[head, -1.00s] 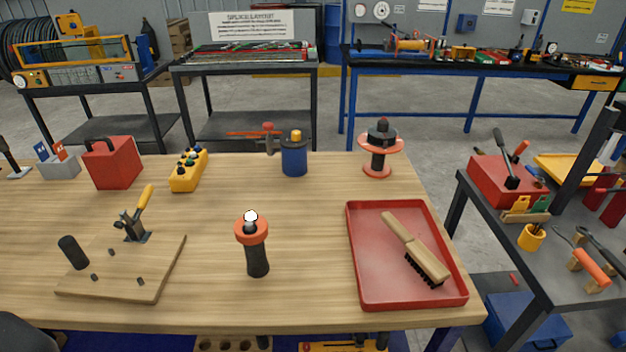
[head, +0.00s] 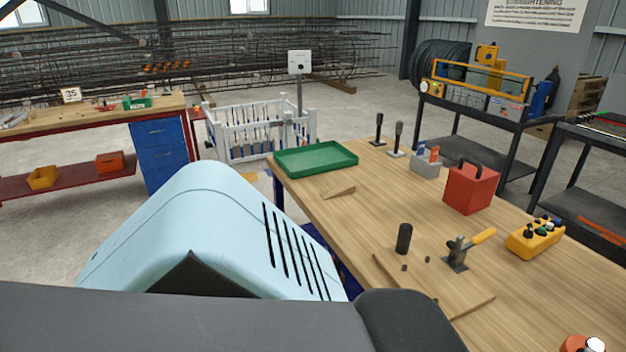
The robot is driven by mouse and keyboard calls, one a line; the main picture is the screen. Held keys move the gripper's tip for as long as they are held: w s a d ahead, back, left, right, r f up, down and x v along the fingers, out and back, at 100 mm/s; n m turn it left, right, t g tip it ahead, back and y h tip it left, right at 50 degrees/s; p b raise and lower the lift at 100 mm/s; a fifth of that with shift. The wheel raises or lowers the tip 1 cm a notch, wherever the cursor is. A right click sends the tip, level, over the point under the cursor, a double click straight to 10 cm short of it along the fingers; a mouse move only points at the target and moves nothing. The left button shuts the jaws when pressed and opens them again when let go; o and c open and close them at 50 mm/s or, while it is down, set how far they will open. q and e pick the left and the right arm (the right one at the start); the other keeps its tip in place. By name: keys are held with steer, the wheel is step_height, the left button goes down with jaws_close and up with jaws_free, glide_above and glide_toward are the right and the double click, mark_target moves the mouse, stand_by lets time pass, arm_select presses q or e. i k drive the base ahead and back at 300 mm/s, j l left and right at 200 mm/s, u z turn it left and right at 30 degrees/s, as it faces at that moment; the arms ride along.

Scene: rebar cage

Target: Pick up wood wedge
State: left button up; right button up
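The wood wedge (head: 339,191) is a small, light brown tapered piece. It lies on the wooden workbench (head: 385,205), near its left edge and just in front of a green tray. It is uncovered, and nothing touches it from above. Neither of my grippers shows in the head view, so I cannot see whether they are open or shut. Large light blue and dark parts of my own body fill the lower left of the view.
The green tray (head: 316,158) is at the bench's far left corner. A red box (head: 471,188), a toggle clamp on a board (head: 458,253), a black cylinder (head: 404,238) and a yellow control box (head: 535,236) stand to the right. Bench surface around the wedge is clear.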

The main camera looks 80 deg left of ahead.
mark_target(347, 188)
steer(key=j+u, duration=0.15)
steer(key=u, duration=1.35)
